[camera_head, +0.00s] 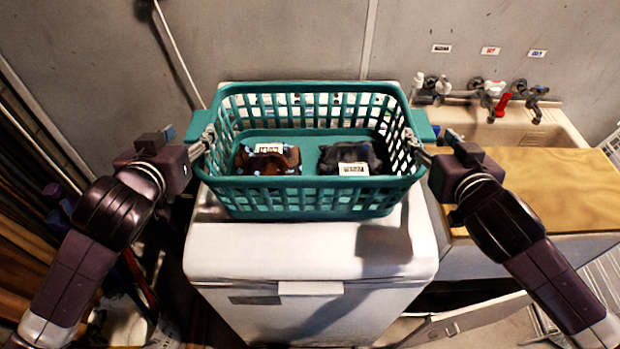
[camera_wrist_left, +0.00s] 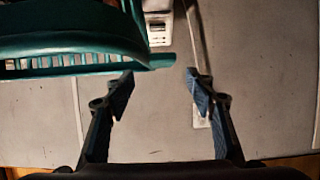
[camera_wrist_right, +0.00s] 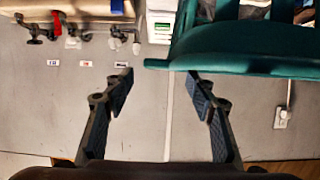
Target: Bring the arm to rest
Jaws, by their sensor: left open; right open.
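A teal laundry basket (camera_head: 300,196) stands upright on a white chest-like appliance (camera_head: 310,255). It holds a brown bundle (camera_head: 268,160) and a dark bundle (camera_head: 350,157), each with a white label. My left gripper (camera_head: 208,138) is at the basket's left handle. In the left wrist view its fingers (camera_wrist_left: 160,78) are spread, with the handle end (camera_wrist_left: 155,62) near the fingertips. My right gripper (camera_head: 418,150) is at the right handle. In the right wrist view its fingers (camera_wrist_right: 160,77) are spread, with the handle end (camera_wrist_right: 165,64) near the tips. Whether either gripper touches a handle is unclear.
A sink (camera_head: 500,128) with taps and a red-handled item is at the back right, beside a wooden worktop (camera_head: 540,178). A grey wall (camera_head: 270,40) stands close behind the basket. Boards and clutter (camera_head: 30,240) fill the left side.

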